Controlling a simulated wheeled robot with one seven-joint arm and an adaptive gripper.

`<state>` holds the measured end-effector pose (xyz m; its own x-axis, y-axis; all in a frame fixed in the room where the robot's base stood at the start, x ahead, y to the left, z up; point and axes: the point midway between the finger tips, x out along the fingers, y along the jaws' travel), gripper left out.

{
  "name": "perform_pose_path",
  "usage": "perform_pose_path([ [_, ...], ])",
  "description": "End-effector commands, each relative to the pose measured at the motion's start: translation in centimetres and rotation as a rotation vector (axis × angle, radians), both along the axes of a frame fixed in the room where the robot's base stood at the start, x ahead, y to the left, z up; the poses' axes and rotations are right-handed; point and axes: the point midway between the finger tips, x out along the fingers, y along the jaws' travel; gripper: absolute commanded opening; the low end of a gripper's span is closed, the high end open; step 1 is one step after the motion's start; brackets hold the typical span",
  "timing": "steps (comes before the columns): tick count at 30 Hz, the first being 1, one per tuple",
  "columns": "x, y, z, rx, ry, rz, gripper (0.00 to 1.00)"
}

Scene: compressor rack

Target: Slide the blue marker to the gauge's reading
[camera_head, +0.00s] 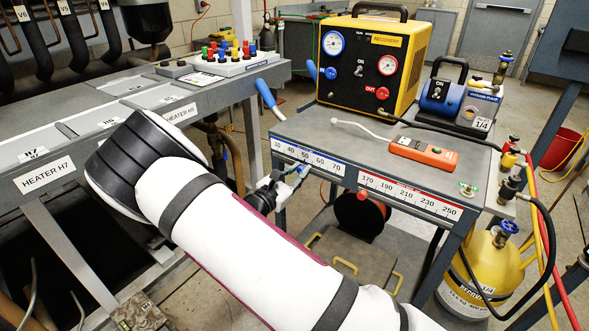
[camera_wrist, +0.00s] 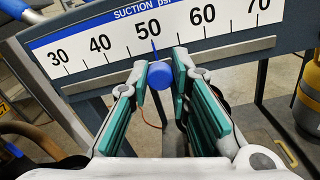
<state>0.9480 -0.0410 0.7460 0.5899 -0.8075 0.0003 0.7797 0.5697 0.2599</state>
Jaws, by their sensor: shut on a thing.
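The blue marker (camera_wrist: 160,77) is a round knob with a thin pointer on the slotted suction scale (camera_wrist: 110,45). My gripper (camera_wrist: 168,68) is shut on the marker, one green-padded finger on each side. In the head view my gripper (camera_head: 283,184) is at the front of the cart's blue scale (camera_head: 310,156), and the marker is mostly hidden there. The blue-ringed gauge (camera_head: 333,43) is on the yellow recovery machine (camera_head: 410,45); its needle is too small to read surely.
A red scale (camera_head: 410,195) with a red marker is right of the blue one on the cart. A red-ringed gauge (camera_head: 388,65), an orange device (camera_head: 423,150) and a blue vacuum pump (camera_head: 455,105) are above. A heater bench (camera_head: 130,130) stands left; hoses hang right.

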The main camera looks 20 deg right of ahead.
Motion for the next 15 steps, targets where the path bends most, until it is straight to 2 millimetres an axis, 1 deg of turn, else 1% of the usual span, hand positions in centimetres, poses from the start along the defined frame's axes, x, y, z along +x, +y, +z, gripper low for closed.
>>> perform_pose_path([
  [3, -0.01, 0.08, -0.13, 0.002, 0.001, 0.001, 0.0],
  [4, -0.01, 0.08, -0.14, 0.002, 0.001, 0.001, 0.23],
  [5, 0.0, 0.08, -0.13, 0.002, 0.001, 0.001, 0.3],
  [6, -0.01, 0.08, -0.12, 0.002, 0.001, 0.001, 0.39],
  [15, 0.0, 0.1, -0.06, 0.001, 0.001, 0.0, 0.39],
])
